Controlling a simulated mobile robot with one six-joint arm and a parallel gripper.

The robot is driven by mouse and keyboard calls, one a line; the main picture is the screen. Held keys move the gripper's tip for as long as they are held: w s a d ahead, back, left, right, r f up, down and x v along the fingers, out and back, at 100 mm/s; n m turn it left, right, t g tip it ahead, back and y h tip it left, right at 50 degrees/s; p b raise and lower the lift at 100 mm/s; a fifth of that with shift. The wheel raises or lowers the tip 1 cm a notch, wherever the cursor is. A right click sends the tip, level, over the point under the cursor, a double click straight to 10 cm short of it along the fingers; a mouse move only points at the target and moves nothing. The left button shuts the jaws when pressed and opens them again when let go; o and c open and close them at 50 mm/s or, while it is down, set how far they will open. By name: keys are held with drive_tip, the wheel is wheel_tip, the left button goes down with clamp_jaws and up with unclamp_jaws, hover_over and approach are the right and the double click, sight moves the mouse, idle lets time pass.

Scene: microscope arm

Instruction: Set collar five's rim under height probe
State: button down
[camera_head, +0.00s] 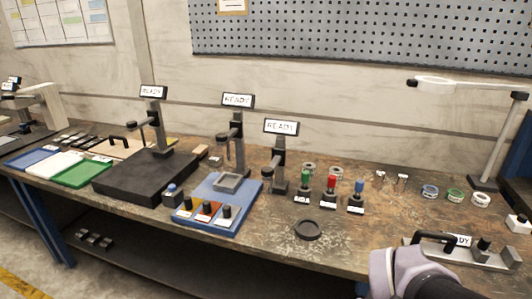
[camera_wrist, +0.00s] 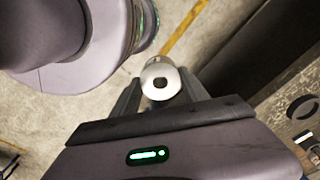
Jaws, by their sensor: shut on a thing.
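My gripper (camera_wrist: 160,90) is shut on a round whitish piece (camera_wrist: 149,76) with a dark centre, seen end-on in the wrist view. It looks like a collar, but no number is readable on it. It is held above the floor, off the bench. In the head view only my arm shows at lower right; the fingers and held piece are hidden. Three upright stands with READY signs (camera_head: 152,92) (camera_head: 238,100) (camera_head: 281,127) stand on the bench; I cannot tell which is the height probe. Small banded rings (camera_head: 430,191) (camera_head: 455,195) (camera_head: 481,199) lie at the right.
A blue tray (camera_head: 226,193) with knobs sits before the middle stand. Red, green and blue-topped posts (camera_head: 331,187) stand right of the stands. A dark ring (camera_head: 307,229) lies near the front edge. A lamp (camera_head: 504,140) and a handled plate (camera_head: 478,254) are at right.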

drive_tip(key=w+a+f+n, duration=0.1)
drive_tip(key=w+f+n, duration=0.4)
drive_tip(key=w, duration=0.3)
drive_tip(key=w+a+f+n, duration=0.1)
drive_tip(key=w+f+n, duration=0.4)
drive_tip(key=w, duration=0.4)
drive_tip(key=shift+w+n, duration=0.3)
drive_tip(key=shift+n, duration=0.5)
drive_tip(key=shift+a+r, duration=0.1)
